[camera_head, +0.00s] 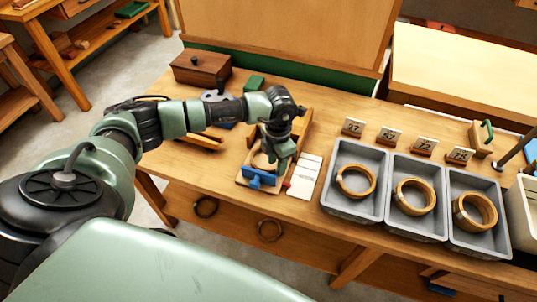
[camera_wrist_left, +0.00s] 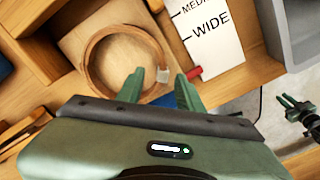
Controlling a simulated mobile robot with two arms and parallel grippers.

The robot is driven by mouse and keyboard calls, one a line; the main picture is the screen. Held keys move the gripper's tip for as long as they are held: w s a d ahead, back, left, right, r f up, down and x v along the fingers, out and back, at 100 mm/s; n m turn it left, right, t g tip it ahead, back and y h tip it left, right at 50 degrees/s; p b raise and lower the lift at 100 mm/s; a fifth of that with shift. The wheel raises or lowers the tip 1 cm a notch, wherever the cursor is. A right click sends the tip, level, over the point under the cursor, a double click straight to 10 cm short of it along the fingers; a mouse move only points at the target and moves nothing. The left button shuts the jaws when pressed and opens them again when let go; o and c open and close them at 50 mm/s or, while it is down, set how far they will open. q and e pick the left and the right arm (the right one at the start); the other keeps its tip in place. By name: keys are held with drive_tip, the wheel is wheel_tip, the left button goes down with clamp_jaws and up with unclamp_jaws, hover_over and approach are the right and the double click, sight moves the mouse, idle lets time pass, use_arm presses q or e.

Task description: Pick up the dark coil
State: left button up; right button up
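A tan-brown coil (camera_wrist_left: 122,60) with a pale tag lies on a wooden board in a fixture, seen in the left wrist view. In the head view my left gripper (camera_head: 275,158) points down over this fixture and hides much of the coil. My right gripper (camera_wrist_left: 290,108) shows small at the wrist view's right edge, fingers apart.
Three grey trays, left (camera_head: 350,208), middle (camera_head: 410,228) and right (camera_head: 478,246), hold tan coils, with number cards behind. A white card (camera_head: 304,177) lies beside the fixture. A wooden box (camera_head: 202,68) stands at the back left.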

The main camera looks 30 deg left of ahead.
use_arm(q)
drive_tip(key=shift+d+f, duration=0.1)
drive_tip(key=shift+f, duration=0.9)
drive_tip(key=shift+c, duration=0.3)
clamp_jaws()
drive_tip(key=shift+r, duration=0.1)
wheel_tip(320, 180, up, 20)
drive_tip(key=b, duration=0.3)
